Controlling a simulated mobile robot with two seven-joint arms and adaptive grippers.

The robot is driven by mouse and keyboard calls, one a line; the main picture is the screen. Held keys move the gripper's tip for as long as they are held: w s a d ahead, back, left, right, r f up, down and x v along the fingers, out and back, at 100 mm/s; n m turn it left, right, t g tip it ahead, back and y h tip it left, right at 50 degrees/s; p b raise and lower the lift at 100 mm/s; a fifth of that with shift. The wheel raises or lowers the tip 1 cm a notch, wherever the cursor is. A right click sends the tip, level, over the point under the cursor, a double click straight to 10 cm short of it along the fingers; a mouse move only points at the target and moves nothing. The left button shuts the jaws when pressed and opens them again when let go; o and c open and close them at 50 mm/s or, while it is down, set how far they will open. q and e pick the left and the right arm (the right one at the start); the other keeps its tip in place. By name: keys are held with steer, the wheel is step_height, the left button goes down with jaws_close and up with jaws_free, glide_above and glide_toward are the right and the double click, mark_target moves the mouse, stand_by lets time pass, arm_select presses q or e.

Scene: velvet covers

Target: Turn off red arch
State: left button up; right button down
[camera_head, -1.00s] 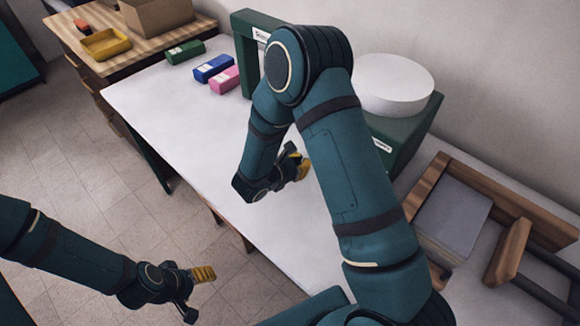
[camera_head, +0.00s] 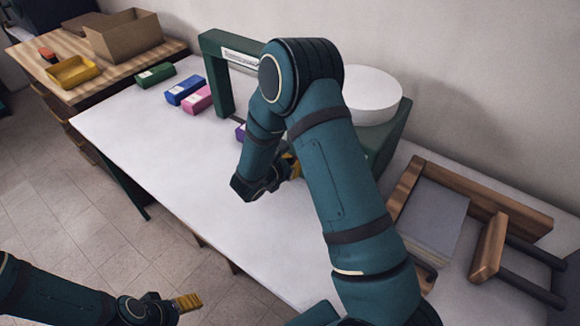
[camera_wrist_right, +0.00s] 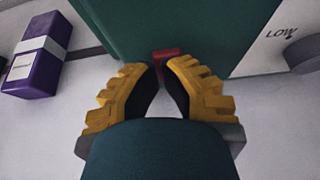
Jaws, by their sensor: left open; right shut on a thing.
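A small red piece (camera_wrist_right: 166,53) shows in the right wrist view against a dark green surface, and its full shape is hidden. My right gripper (camera_wrist_right: 163,68) has its yellow fingers closed together at this red piece. In the head view my right gripper (camera_head: 290,167) is partly hidden by my arm, beside the green machine (camera_head: 393,135) with the round white top (camera_head: 372,95).
A green arch (camera_head: 215,78) with a white label stands on the white table (camera_head: 150,125). A purple box (camera_wrist_right: 38,65) lies left of my right gripper. Green, blue and pink boxes lie farther left. A grey knob (camera_wrist_right: 303,54) sits near a "LOW" label. A wooden rack (camera_head: 490,245) stands at right.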

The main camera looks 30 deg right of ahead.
arm_select(q)
steer(key=shift+r, duration=0.15)
arm_select(e)
steer(key=shift+r, duration=0.15)
arm_select(q)
steer(key=shift+r+p, duration=0.35)
steer(key=shift+p, duration=0.1)
arm_select(e)
steer(key=shift+r, duration=0.65)
